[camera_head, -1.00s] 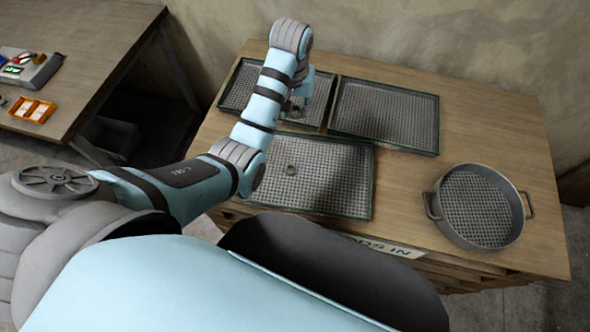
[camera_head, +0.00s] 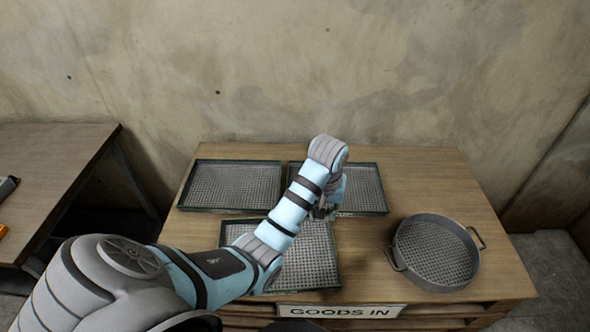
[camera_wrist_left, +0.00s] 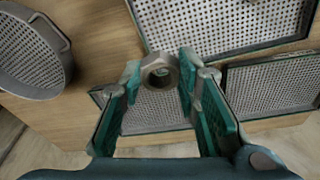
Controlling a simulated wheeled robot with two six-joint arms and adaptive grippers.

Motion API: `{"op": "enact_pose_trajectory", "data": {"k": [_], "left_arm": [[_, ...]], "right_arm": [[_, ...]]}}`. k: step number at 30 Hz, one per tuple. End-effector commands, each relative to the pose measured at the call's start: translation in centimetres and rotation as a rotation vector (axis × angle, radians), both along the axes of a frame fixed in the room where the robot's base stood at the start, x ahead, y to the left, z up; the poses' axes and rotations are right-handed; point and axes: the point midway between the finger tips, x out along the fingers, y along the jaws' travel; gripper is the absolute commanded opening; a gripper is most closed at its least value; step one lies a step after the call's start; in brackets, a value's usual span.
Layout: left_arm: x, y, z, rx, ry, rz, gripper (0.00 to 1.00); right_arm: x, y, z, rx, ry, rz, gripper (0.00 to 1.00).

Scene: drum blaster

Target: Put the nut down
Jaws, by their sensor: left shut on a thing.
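A grey metal nut (camera_wrist_left: 160,59) shows in the left wrist view, between the green-padded fingertips of my left gripper (camera_wrist_left: 159,74). The gripper is shut on it, with the hole facing the camera. In the head view my left gripper (camera_head: 326,211) hangs near the front edge of the back right tray (camera_head: 367,185), partly hidden by my own wrist. The nut cannot be made out there. This tray also shows behind the fingers in the wrist view (camera_wrist_left: 155,112), with no contents visible. My right gripper is not in view.
A back left tray (camera_head: 235,187) and a front tray (camera_head: 312,258) stand on the wooden table (camera_head: 428,178); my arm hides part of the front one. A round two-handled sieve (camera_head: 437,252) stands on the right. Bare table lies between sieve and trays.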

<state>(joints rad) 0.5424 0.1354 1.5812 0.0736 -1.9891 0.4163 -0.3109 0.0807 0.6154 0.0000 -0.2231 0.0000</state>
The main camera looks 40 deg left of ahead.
Motion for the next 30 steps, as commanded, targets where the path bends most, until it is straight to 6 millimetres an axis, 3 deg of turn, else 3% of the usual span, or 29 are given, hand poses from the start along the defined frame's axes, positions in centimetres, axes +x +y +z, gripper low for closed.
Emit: {"op": "enact_pose_trajectory", "data": {"k": [1,3,8,18,30], "left_arm": [[-1.1,1.5,0.8,0.007,0.002,0.068,0.0],[-2.5,3.3,0.9,0.007,0.0,0.174,0.0],[-4.4,5.2,-0.2,0.006,-0.002,0.305,0.0],[-4.3,5.1,-12.9,0.005,0.001,0.308,0.0],[-4.2,5.1,-19.5,0.006,-0.003,0.305,0.0]], "right_arm": [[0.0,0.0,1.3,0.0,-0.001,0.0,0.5],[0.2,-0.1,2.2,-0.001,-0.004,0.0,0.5],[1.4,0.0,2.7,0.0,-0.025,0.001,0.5],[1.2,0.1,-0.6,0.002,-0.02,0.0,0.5],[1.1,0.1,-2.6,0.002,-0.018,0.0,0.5]]}}
